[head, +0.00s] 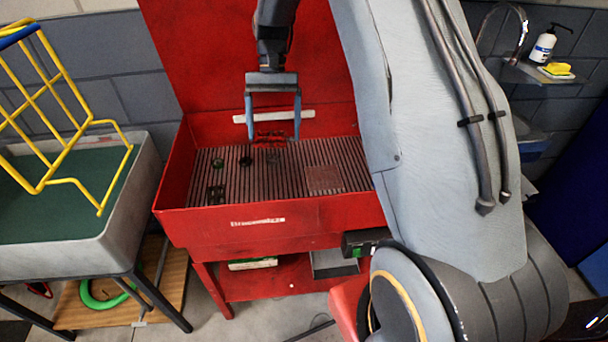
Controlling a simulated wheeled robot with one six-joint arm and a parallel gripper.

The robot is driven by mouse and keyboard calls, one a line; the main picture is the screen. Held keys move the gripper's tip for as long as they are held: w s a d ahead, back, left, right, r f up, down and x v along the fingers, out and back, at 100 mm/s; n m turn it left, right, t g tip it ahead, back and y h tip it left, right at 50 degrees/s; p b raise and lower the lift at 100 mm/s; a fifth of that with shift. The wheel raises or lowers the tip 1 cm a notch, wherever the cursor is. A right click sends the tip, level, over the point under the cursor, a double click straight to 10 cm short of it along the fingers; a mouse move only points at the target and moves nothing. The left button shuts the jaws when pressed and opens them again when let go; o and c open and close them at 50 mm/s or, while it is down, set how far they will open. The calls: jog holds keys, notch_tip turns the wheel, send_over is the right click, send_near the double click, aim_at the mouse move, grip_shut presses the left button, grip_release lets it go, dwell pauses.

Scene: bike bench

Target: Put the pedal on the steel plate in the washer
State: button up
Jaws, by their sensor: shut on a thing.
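My gripper (274,136) hangs over the back of the red parts washer (290,220), its two blue-grey fingers pointing down. A red, open-framed thing, which looks like the pedal (268,137), is held between the fingertips above the slatted floor. It partly blends with the red wall behind it. A square, brownish flat plate (323,178), likely the steel plate, lies on the slats at the front right of the washer. Its top looks bare. The plate is to the right of and nearer than my gripper.
On the slats lie a black block-like part (216,195) at front left, a green-rimmed round part (217,161), a dark round part (245,161) and a small grey part (273,156). A grey tub (130,215) with a yellow rack (60,100) stands left.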

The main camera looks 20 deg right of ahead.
jog(key=d+f+m+t, duration=0.2)
jog(key=d+f+m, duration=0.3)
jog(key=m, duration=0.3)
jog(key=d+f+m+t+b, duration=0.1)
jog(key=d+f+m+t, duration=0.2)
jog(key=d+f+m, duration=0.3)
jog(key=d+f+m+t, duration=0.2)
jog(key=d+f+m, duration=0.3)
jog(key=m, duration=0.6)
jog(key=shift+w+d+f+t+b, duration=0.1)
jog(key=shift+d+f+t+b, duration=0.25)
jog(key=shift+d+t, duration=0.1)
jog(key=shift+f, duration=2.35)
jog(key=shift+f, duration=0.1)
jog(key=o, duration=0.8)
jog(key=shift+o, duration=1.2)
